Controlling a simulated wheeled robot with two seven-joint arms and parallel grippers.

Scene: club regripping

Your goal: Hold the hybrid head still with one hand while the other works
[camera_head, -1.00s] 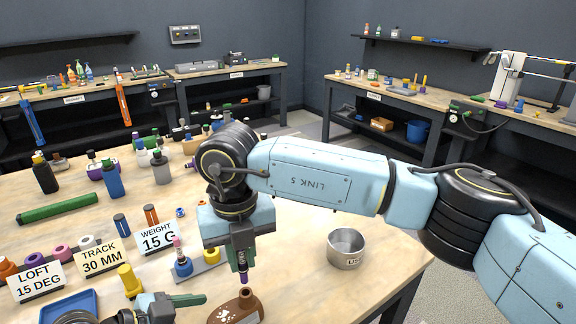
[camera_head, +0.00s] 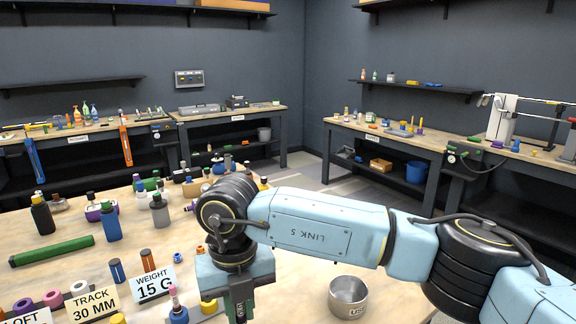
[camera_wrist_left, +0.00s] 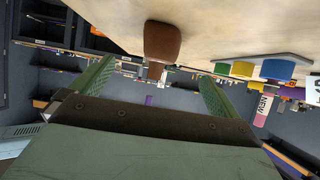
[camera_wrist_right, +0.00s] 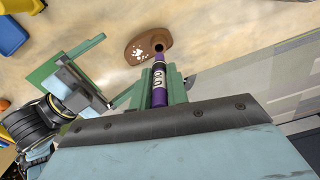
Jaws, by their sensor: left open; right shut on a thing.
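The brown hybrid head (camera_wrist_right: 143,50) with a white paw print lies on the table in the right wrist view; it also shows in the left wrist view (camera_wrist_left: 162,42). My right gripper (camera_wrist_right: 160,80) is shut on a purple marked tool (camera_wrist_right: 158,88), whose tip is at the head's neck opening; I cannot tell whether it is inside. My left gripper (camera_wrist_left: 156,72) is open, its green fingers apart. The head is beyond the fingertips, between their lines, apparently untouched. In the head view the right gripper (camera_head: 240,308) is cut by the lower edge and the hybrid head is out of frame.
A metal cup (camera_head: 348,298) stands at the table's right. Cards reading WEIGHT 15 G (camera_head: 155,283) and TRACK 30 MM (camera_head: 95,304) stand left. Bottles (camera_head: 112,222) and a green roll (camera_head: 52,251) are farther back. A rack of coloured parts (camera_wrist_left: 262,68) is beside the head.

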